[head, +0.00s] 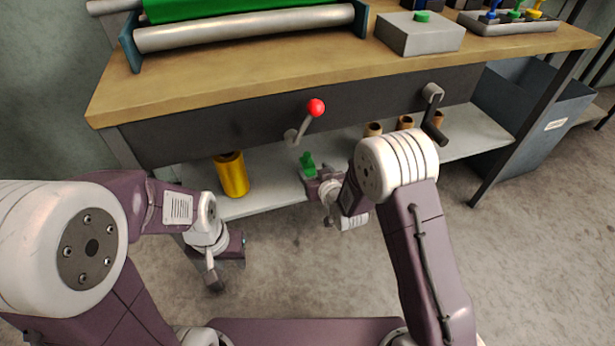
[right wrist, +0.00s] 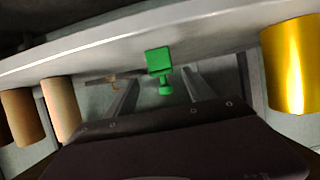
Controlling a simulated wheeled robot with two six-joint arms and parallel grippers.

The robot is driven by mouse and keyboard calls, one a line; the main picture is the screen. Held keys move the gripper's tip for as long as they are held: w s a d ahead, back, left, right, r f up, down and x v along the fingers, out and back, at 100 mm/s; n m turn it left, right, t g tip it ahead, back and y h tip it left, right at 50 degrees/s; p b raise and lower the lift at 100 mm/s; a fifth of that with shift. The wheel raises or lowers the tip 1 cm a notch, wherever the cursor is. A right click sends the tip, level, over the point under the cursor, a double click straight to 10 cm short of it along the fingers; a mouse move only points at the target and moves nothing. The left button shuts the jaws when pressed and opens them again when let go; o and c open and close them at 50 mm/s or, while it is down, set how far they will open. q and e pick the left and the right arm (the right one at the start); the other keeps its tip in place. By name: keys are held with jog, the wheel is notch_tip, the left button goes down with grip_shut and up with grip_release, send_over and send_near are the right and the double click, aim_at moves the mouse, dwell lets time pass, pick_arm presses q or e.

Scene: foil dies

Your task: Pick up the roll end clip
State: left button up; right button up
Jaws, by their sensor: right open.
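The roll end clip is probably the small green piece (head: 308,164) on the grey lower shelf under the bench. It has a block and a knobbed stem. My right gripper (head: 309,177) is at the shelf's front, right by the clip. In the right wrist view the clip's green block (right wrist: 160,60) is just beyond the open fingers (right wrist: 160,90), and its knob shows between them, with gaps on both sides. My left gripper (head: 226,262) hangs low in front of the shelf, left of the clip, with its fingers unclear.
A gold roll (head: 231,174) stands on the shelf (head: 262,190) left of the clip, and several brown tubes (head: 405,123) stand to the right. A red-knobbed lever (head: 316,108) and a dark crank (head: 433,112) stick out from the bench front above.

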aim_at(310, 166)
jog(key=b+x, duration=0.1)
jog(key=x, duration=0.2)
jog(key=shift+f, duration=0.15)
jog(key=shift+w+a+b, duration=0.15)
jog(key=shift+w+b, duration=0.15)
jog(key=shift+w, duration=0.1)
jog(key=b+x, duration=0.3)
jog(key=x, duration=0.2)
jog(key=shift+s+a+f+b, duration=0.1)
jog(key=shift+s+f+b, duration=0.15)
jog(key=shift+b, duration=0.15)
jog(key=shift+w+r, duration=0.1)
jog(key=shift+w, duration=0.1)
jog(key=shift+r, duration=0.1)
grip_shut()
